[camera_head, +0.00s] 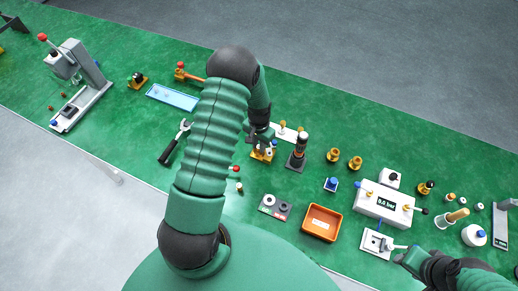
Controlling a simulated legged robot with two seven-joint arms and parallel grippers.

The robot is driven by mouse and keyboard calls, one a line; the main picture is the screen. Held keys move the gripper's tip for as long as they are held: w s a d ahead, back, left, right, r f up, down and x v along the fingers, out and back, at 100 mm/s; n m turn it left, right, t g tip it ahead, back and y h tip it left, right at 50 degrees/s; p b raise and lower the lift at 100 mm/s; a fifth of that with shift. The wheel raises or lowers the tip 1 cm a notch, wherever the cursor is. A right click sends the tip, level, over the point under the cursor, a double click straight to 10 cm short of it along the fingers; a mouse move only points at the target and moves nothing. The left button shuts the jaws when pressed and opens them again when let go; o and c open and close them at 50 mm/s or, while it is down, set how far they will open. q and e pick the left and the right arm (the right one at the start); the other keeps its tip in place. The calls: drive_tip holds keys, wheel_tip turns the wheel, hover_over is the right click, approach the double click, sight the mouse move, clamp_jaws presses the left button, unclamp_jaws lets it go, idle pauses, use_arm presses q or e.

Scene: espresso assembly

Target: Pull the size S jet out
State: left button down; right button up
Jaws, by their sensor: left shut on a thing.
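My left gripper (262,134) is at mid-bench, low over a small orange-yellow block (261,155). It is shut on a small part there, mostly hidden by the fingers and wrist. I cannot make out the size S jet for certain. A white plate (283,129) with small brass pieces stands just right of the gripper. A dark upright tool on a dark base (298,152) stands close by. My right gripper (408,254) is at the lower right, beside a white tray (376,243) with a grey-handled part; its jaws are too small to read.
An orange bin (321,223), a grey two-hole block (275,206) and a white gauge box (384,204) stand at the front. A wrench (175,143) and a blue tray (172,97) lie left of my arm. A lever press (77,87) stands far left. The back right green mat is clear.

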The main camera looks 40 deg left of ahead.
use_arm(q)
drive_tip(key=shift+r+p, duration=0.8)
drive_tip(key=shift+r, duration=0.25)
idle(0.9)
drive_tip(key=shift+r+p, duration=1.2)
drive_tip(key=shift+r, duration=0.3)
drive_tip(key=shift+r, duration=0.1)
wheel_tip(320, 180, up, 3)
drive_tip(key=shift+f+p, duration=0.1)
drive_tip(key=shift+p, duration=1.15)
